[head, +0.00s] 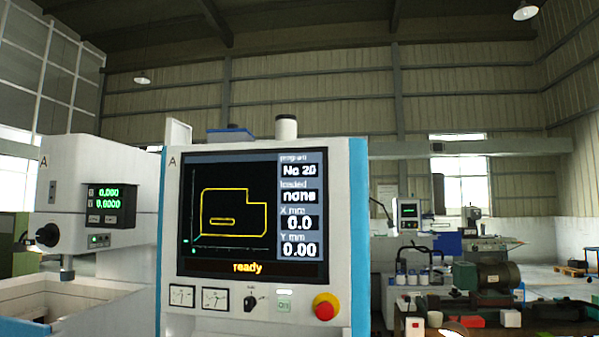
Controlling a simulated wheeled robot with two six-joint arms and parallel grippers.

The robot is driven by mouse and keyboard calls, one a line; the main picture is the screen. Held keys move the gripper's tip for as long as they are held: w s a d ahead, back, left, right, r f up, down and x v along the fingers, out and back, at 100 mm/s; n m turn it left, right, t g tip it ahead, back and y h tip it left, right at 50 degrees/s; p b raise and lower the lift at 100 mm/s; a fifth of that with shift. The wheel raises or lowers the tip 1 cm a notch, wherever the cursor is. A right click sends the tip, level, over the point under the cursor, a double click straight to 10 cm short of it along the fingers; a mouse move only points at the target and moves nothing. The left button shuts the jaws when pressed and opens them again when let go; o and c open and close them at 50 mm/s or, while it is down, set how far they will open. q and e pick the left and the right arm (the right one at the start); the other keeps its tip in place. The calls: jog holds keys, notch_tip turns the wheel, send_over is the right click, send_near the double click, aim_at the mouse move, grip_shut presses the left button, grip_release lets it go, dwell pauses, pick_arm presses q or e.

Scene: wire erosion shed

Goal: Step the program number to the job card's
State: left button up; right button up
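The control cabinet (347,240) stands close in front of me, marked A. Its screen (230,215) shows a yellow stepped outline with a small slot. The program field (300,171) reads No 20, loaded reads none, X 0.0 and Y 0.00, and the bottom line reads ready. Below the screen are two dial meters (215,299), a black rotary knob (251,303), a lit button (284,301) and a red mushroom button (326,307) on a yellow base. I cannot make out a job card. Neither gripper is in view.
A white machine head (105,180), also marked A, stands left with a small green readout (110,205). A bench with a green motor (487,279) and small items is at the right. Another machine with a screen (409,213) stands farther back. Open floor shows far right.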

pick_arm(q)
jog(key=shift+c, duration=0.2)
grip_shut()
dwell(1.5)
